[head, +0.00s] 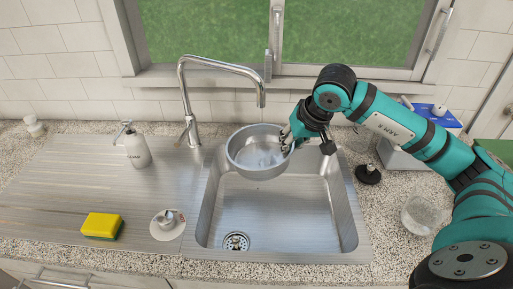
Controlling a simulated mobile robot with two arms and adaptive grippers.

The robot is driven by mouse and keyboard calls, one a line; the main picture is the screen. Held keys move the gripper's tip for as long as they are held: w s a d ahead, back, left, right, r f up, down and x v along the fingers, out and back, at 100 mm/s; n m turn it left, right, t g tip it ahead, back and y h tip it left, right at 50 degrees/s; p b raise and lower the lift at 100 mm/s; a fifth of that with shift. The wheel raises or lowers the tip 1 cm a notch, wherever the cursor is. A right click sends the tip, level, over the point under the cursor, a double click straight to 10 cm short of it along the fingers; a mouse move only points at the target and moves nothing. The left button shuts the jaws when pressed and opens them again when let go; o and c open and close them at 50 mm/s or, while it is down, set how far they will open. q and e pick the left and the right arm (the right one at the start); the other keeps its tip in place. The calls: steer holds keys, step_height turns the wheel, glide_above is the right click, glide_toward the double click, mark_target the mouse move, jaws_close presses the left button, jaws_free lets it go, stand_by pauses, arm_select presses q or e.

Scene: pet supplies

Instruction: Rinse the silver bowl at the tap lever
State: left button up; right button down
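The silver bowl (252,161) is held over the back left part of the sink (300,238), its opening facing up and tilted a little toward the camera. My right gripper (289,137) is at the bowl's right rim and appears shut on it. The tap (222,67) stands behind the sink, and its spout end is above the bowl's back rim. The tap lever (181,137) is at the left of the tap's base. No water stream shows. My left gripper is not in view.
Left of the sink, the drainboard holds a soap dispenser (137,148), a yellow sponge (103,225) and a small saucer (167,233). Right of the sink are a black stopper (368,174), a glass bowl (421,212) and a grey box (405,156). The sink basin below the bowl is clear.

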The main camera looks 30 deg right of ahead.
mark_target(289, 162)
steer(key=shift+s+a+b, duration=0.2)
steer(key=shift+s+a, duration=0.15)
steer(key=shift+s, duration=0.3)
steer(key=shift+s+a+b, duration=0.25)
steer(key=shift+s+a, duration=0.15)
steer(key=shift+s, duration=0.2)
steer(key=shift+s+a+b, duration=0.2)
steer(key=shift+s+a, duration=0.15)
steer(key=shift+s, duration=0.3)
steer(key=s+a+r+p, duration=0.1)
steer(key=s+a+r, duration=0.1)
steer(key=s+r, duration=0.2)
steer(key=shift+s+a+p, duration=0.2)
steer(key=shift+a+p, duration=0.05)
steer(key=shift+p, duration=0.15)
stand_by(0.5)
